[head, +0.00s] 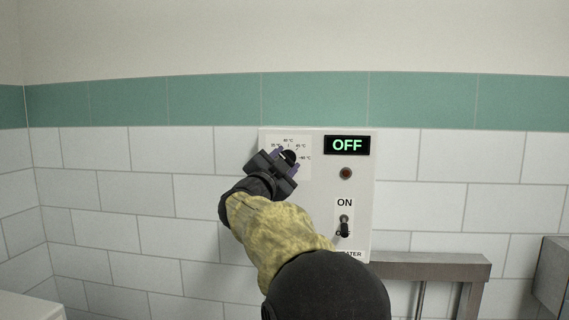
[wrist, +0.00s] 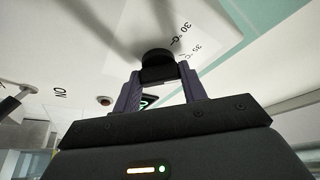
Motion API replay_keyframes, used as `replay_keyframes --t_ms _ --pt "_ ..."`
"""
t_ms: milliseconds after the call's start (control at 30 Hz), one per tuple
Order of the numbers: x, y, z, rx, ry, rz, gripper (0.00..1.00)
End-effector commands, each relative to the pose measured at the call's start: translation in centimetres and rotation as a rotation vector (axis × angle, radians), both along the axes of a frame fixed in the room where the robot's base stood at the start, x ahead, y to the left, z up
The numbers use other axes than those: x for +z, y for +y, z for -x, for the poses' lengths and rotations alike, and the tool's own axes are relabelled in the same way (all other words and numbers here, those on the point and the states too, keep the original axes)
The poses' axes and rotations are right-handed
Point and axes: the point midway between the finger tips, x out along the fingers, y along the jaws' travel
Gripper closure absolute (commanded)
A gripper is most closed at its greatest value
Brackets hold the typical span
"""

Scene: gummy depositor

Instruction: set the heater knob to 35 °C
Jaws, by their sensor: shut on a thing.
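The heater box (head: 358,190) is a pale panel on the tiled wall. Its round black knob (head: 289,155) sits at the upper left, on a plate (head: 304,170) with temperature labels. My gripper (head: 284,161) is at the knob, its purple fingers shut on it from two sides. In the wrist view my gripper (wrist: 160,76) holds the dark knob (wrist: 157,57) between the fingertips. Labels that look like 30 °C and 35 °C show beside it there. The fingers partly hide the dial, and I cannot tell which mark the knob points to.
The display (head: 347,145) reads OFF in green. Below it are a dull reddish lamp (head: 346,173) and a toggle switch (head: 344,227), its lever down, under the word ON. A metal frame (head: 430,266) stands at the lower right. The wall left of the box is clear.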

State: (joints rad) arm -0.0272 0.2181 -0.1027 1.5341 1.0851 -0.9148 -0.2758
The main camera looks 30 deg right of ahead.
Motion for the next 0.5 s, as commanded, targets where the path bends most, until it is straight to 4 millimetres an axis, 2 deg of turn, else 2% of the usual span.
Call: replay_keyframes --t_ms 133,167,267,500 --pt "-0.05 -0.02 -0.01 -0.001 0.001 0.001 0.81" --pt "-0.05 -0.03 -0.01 -0.001 0.001 0.001 0.56" --pt "-0.04 -0.02 0.0 -0.001 0.001 0.001 0.37" --pt "-0.03 -0.02 0.0 -0.001 0.001 0.001 0.36"
